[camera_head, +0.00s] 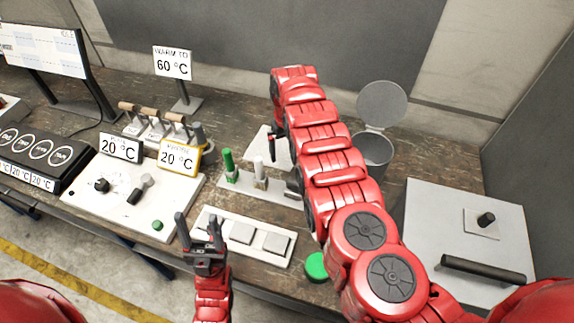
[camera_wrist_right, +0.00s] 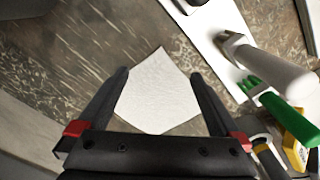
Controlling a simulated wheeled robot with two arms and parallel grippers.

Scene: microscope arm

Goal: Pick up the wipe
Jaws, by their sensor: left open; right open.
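The wipe is a thin white square sheet (camera_wrist_right: 158,92) lying flat on the worn tabletop. In the head view the wipe (camera_head: 262,146) shows behind the holder, partly hidden by my right arm. My right gripper (camera_wrist_right: 158,80) is open and above the wipe, its two fingers on either side of it in the wrist view. In the head view the right gripper (camera_head: 273,145) is mostly hidden behind the arm. I cannot tell how far above the sheet the fingertips are. My left gripper (camera_head: 198,222) is open and empty, near the front edge of the table.
A white holder (camera_head: 224,185) with a green-handled and a white-handled tool stands in front of the wipe. An open metal bin (camera_head: 375,152) is to the right. A white panel with square pads (camera_head: 268,243), a green button (camera_head: 316,266) and a grey box (camera_head: 440,225) are nearby.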

